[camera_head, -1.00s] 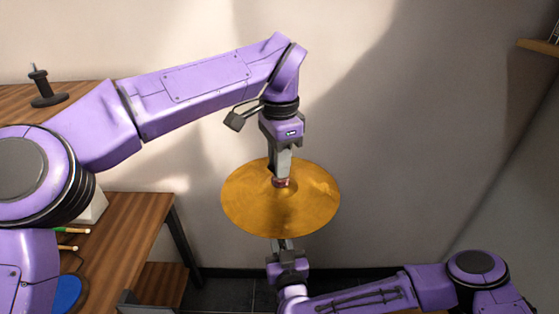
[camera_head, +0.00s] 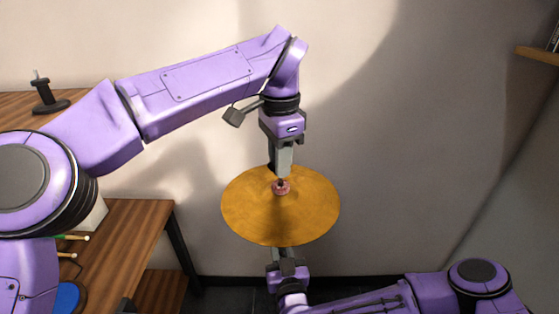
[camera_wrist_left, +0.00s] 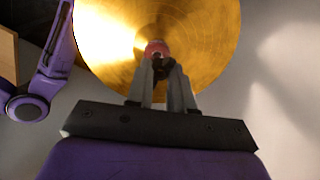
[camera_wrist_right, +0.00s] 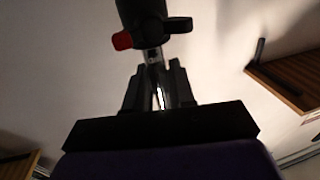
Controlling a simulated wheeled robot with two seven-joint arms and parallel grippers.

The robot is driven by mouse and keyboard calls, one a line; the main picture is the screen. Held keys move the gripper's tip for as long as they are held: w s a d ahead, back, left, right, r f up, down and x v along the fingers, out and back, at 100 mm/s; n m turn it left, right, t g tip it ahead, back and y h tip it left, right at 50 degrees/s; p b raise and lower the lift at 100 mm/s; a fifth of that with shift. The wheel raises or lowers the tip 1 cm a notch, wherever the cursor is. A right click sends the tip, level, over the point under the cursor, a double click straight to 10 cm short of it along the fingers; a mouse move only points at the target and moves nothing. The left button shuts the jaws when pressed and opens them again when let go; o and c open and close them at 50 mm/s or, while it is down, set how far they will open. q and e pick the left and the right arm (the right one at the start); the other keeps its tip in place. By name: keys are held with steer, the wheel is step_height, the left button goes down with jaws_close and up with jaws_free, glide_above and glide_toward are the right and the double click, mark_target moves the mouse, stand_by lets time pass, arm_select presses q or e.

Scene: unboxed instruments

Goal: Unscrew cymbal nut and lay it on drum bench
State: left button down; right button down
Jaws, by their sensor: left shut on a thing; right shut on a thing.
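The golden cymbal (camera_head: 250,213) lies nearly level at the centre of the head view, with a reddish felt (camera_head: 281,188) at its middle. My left gripper (camera_head: 281,174) points down just above the felt. In the left wrist view its fingertips are shut on a small dark piece, seemingly the cymbal nut (camera_wrist_left: 162,68), close to the felt (camera_wrist_left: 157,47); any gap is hard to judge. My right gripper (camera_wrist_right: 159,85) is shut on the cymbal stand's thin rod, below a black stand joint (camera_wrist_right: 146,28) with a red tip. The wooden drum bench (camera_head: 135,235) stands at the left.
Drumsticks (camera_head: 74,238) and a blue round pad (camera_head: 68,296) are on the bench, partly hidden by my left arm. A black stand-like piece (camera_head: 45,97) sits on a wooden top behind. A shelf (camera_head: 540,55) is at the upper right.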

arm_select(q)
steer(key=shift+r, duration=0.1)
arm_select(e)
steer(key=shift+r, duration=0.1)
arm_select(q)
steer(key=shift+r, duration=1.9)
arm_select(e)
steer(key=c, duration=1)
jaws_free()
steer(key=shift+o, duration=0.6)
steer(key=shift+s, duration=0.15)
